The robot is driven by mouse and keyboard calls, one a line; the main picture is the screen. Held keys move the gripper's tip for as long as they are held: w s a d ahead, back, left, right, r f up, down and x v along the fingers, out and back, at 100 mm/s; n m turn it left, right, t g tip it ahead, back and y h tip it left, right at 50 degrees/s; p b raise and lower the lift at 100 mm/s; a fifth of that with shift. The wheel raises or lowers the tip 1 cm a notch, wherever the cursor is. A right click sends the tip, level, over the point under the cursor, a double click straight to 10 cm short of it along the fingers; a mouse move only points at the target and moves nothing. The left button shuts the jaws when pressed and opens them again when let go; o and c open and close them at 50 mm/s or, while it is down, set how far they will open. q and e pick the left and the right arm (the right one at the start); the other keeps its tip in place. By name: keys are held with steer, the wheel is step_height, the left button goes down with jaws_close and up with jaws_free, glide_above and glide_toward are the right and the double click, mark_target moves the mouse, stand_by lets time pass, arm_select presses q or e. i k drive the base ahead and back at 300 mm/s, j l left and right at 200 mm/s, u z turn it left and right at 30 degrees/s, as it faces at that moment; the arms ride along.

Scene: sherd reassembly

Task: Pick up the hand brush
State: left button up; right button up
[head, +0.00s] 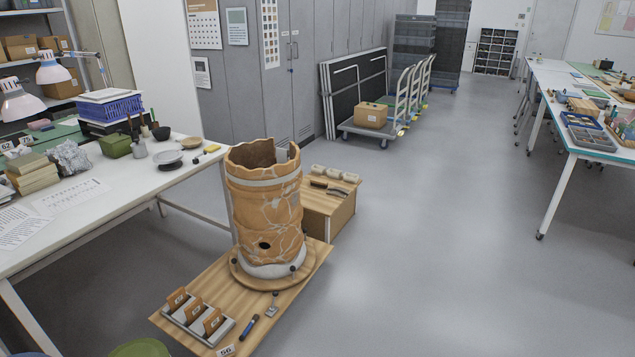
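A small dark, slightly curved item that looks like a hand brush (336,191) lies on top of the low wooden box (328,213), to the right of the large jar. It is too small to make out its bristles for certain. Another short brown piece (318,184) lies just left of it, and I cannot tell whether the two are one object. Neither of my grippers is in view.
A tall, mended orange jar (265,215) stands on a round turntable on a wooden board (195,285), left of the box. A rack of sherds (197,318) and a blue marker (249,328) lie in front. Pale blocks (335,173) line the box's back. Floor to the right is clear.

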mark_target(320, 184)
steer(key=i+l+u, duration=0.1)
steer(key=i+l, duration=0.3)
steer(key=i+l+u, duration=0.15)
steer(key=i+l, duration=0.25)
steer(key=i+l+u, duration=0.1)
steer(key=i+l, duration=0.25)
steer(key=l, duration=0.25)
steer(key=i+l+u, duration=0.15)
steer(key=i+l, duration=0.2)
steer(key=l, duration=0.15)
steer(key=i+l, duration=0.25)
steer(key=i, duration=0.25)
steer(key=i+l+u, duration=0.15)
steer(key=i, duration=0.4)
steer(key=l+u, duration=0.1)
steer(key=u, duration=1)
steer(key=k+l+u, duration=0.2)
steer(key=u, duration=0.15)
steer(key=k+l+u, duration=0.2)
steer(key=u, duration=0.2)
steer(key=k+l+u, duration=0.2)
steer(key=u, duration=0.15)
steer(key=k+l, duration=0.15)
steer(key=k, duration=0.3)
steer(key=k+l, duration=0.15)
steer(key=k, duration=0.25)
